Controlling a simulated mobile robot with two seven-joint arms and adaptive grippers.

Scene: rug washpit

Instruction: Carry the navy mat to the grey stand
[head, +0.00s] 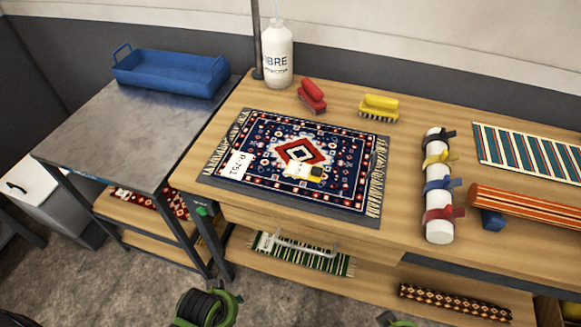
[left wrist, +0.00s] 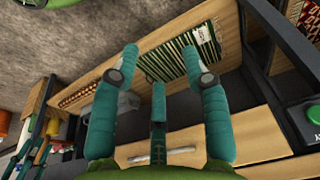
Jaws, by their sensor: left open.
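The navy mat (head: 335,135), a patterned rug with red and white motifs and pale fringes, lies flat on the wooden bench. A white tag reading R-751 lies on its left end, and a small yellow and black item is on its middle. The grey stand (head: 110,135) looks to be the grey-topped table to the left of the bench. My left gripper (left wrist: 160,65) shows in the left wrist view with its teal fingers spread and nothing between them. It is by the bench's front and lower shelf, apart from the mat.
A blue tray (head: 172,72) stands at the back of the grey stand; its front top is clear. A white bottle (head: 277,55), red brush (head: 311,96) and yellow brush (head: 379,107) stand behind the mat. A strapped white roll (head: 439,205) lies to its right. A drawer handle (left wrist: 160,154) projects below the bench top.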

